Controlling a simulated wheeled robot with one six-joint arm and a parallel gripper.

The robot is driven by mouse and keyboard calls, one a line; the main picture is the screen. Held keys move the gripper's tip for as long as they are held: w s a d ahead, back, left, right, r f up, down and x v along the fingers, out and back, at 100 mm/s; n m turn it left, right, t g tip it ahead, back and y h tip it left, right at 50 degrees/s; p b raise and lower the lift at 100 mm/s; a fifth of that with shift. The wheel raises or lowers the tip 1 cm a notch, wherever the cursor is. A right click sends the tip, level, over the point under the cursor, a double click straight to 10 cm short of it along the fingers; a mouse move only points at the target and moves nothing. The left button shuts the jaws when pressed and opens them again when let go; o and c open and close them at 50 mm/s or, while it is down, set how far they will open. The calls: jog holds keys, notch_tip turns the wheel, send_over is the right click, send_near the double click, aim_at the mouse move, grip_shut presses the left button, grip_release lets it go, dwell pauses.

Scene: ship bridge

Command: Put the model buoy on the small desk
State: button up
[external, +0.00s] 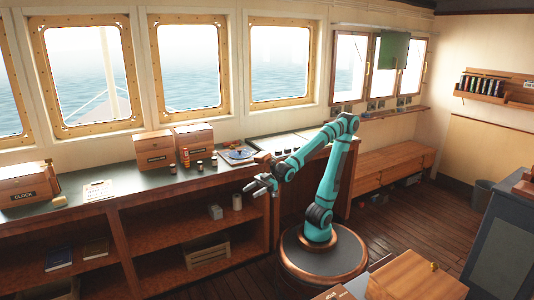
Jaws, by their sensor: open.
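My gripper (252,189) is open and appears empty. It is at the front edge of the long dark-topped counter (127,184), pointing left. A small upright orange-red item (186,157) stands on the counter in front of the wooden boxes; it may be the model buoy, but it is too small to tell. My gripper is to the right of it and apart from it. I cannot tell for sure which surface is the small desk. A wooden top (418,279) shows at the bottom right, cut off by the frame, with a small yellow knob-like thing on it.
Wooden boxes (154,149) stand behind, and a clock box (26,186) is at the left. Shelves below hold books and a crate (207,252). A low bench (395,166) lines the back right.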

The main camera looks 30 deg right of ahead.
jog(key=w+d+r+m+t, duration=0.2)
jog(key=w+m+t, duration=0.15)
jog(key=w, duration=0.75)
jog(key=w+d+r+m+t, duration=0.1)
jog(key=w+d+m+t, duration=0.2)
jog(key=w, duration=0.8)
jog(key=w+d+r+m+t+h, duration=0.3)
jog(key=w+d+t, duration=0.5)
jog(key=w+d, duration=0.55)
jog(key=w+d+r+m+t+h, duration=0.1)
jog(key=w+d+m+t+h, duration=0.2)
jog(key=d, duration=0.5)
jog(key=w+d+r+m+t+h, duration=0.1)
jog(key=w+d+m+t+h, duration=0.15)
jog(key=w+d, duration=0.45)
jog(key=s+d+m+h, duration=0.1)
jog(key=d+m+h, duration=0.1)
jog(key=d, duration=0.6)
jog(key=s+d+r+m+t+h, duration=0.1)
jog(key=s+d+m+h, duration=0.1)
jog(key=d+h, duration=0.3)
jog(key=d+m, duration=0.1)
jog(key=d, duration=0.3)
jog(key=shift+d+m, duration=0.2)
jog(key=shift+m, duration=0.1)
jog(key=shift+d+r+h, duration=0.1)
jog(key=shift+d+h, duration=0.15)
jog(key=shift+h, duration=0.2)
jog(key=shift+c, duration=1.2)
